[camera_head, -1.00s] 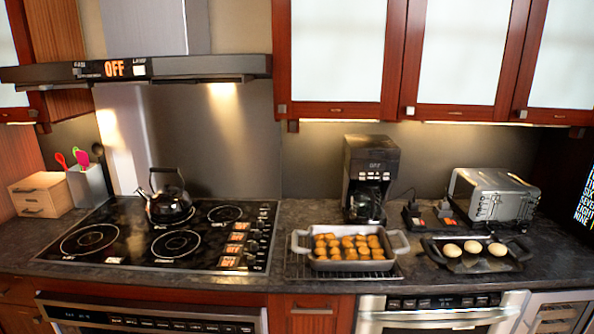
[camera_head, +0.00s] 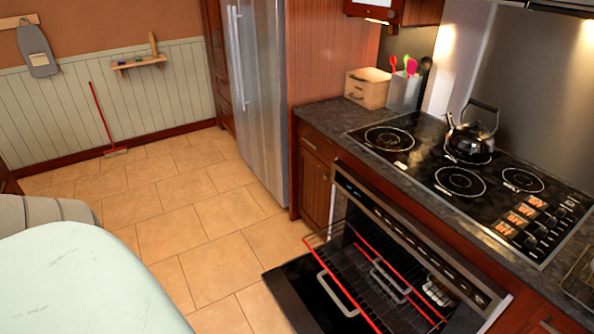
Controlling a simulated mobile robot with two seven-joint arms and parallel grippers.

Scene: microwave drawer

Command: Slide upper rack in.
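An oven (camera_head: 408,240) under the cooktop has its door (camera_head: 292,290) folded down. A wire rack (camera_head: 330,252) with red edge strips sticks out of the oven above the open door. Silver loop handles (camera_head: 326,296) show around and below the wires; I cannot tell exactly what they belong to. Small pale items (camera_head: 436,290) show inside near the oven's right side. How many racks there are is hard to tell. Neither of my grippers is in view.
A fridge (camera_head: 247,95) stands left of the counter. A pale green surface (camera_head: 85,285) fills the lower left, by a grey chair-like shape (camera_head: 45,210). Tiled floor (camera_head: 170,220) is clear between them and the oven.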

